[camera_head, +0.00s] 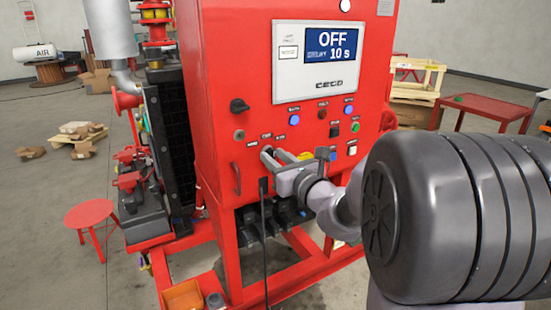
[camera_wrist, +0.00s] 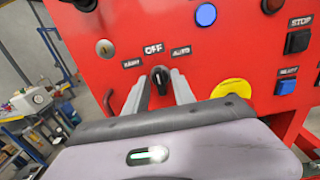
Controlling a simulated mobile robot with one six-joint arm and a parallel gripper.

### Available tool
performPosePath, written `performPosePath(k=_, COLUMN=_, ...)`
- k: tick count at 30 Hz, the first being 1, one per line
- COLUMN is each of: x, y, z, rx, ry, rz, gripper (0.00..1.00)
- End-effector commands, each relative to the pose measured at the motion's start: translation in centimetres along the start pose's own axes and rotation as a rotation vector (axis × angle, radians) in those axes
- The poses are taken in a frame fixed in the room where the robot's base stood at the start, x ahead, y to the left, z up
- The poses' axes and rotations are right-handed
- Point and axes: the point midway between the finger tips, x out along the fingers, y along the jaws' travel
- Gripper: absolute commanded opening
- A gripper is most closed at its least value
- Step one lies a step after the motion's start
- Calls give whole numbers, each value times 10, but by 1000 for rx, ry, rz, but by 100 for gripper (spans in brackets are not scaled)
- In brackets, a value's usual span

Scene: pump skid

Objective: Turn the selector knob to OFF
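The selector knob (camera_wrist: 160,78) is small and black, on the red panel below the labels. In the wrist view its handle stands near upright, roughly toward the OFF label (camera_wrist: 153,49), with the AUTO label (camera_wrist: 181,51) to the right and another label to the left. My gripper (camera_wrist: 161,84) is at the panel, its two grey fingers on either side of the knob. They look apart, with contact on the knob not clear. In the head view my gripper (camera_head: 275,158) reaches the panel's lower part and hides the knob.
The display (camera_head: 331,46) reads OFF and 10 s. A yellow round part (camera_wrist: 231,88) and a blue button (camera_wrist: 206,14) are right of the knob, and a keyhole (camera_wrist: 105,48) is left. A black rotary handle (camera_head: 239,106) sits on the panel's left. A red stool (camera_head: 89,215) stands left.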

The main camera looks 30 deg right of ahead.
Motion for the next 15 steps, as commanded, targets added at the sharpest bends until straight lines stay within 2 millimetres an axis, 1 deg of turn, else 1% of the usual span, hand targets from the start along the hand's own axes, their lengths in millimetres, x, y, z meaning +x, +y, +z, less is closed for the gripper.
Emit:
performPosePath(k=8, x=0, y=0, z=0, rx=0, ry=0, rz=0, gripper=32)
performPosePath(k=10, x=-4, y=0, z=0, rx=0, ry=1, rz=-1, gripper=32)
performPosePath(k=13, x=-17, y=-1, z=1, rx=0, ry=1, rz=-2, gripper=32)
performPosePath(k=15, x=-34, y=-1, z=2, rx=0, ry=0, rz=-3, gripper=32)
